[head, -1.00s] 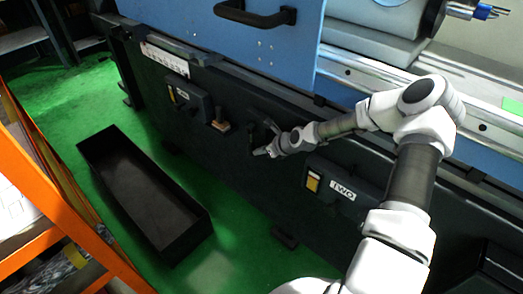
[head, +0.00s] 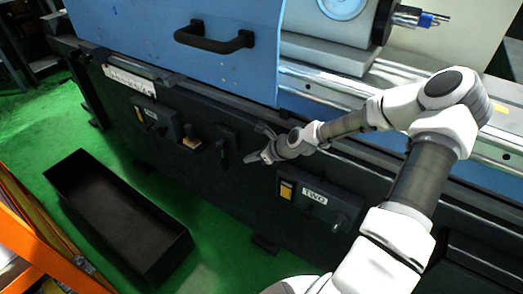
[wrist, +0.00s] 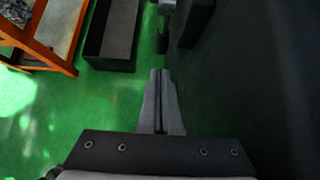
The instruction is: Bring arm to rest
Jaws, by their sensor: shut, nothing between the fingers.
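My gripper (head: 251,160) is at the end of my outstretched arm, in front of the grinder's dark lower front (head: 190,172) in the head view. Its fingers are closed together with nothing between them, as the wrist view shows (wrist: 159,74). In the head picture the fingertips lie just right of a dark lever (head: 222,152) and left of the panel marked TWO (head: 314,197). A small gap shows between fingertips and lever; the exact depth from the machine face is hard to tell.
A black open bin (head: 115,215) lies on the green floor (head: 50,125) at left. An orange rack (head: 38,255) stands in the left corner. The blue door (head: 190,72) with its black handle (head: 213,42) is above. Green floor is clear below the fingers in the wrist view.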

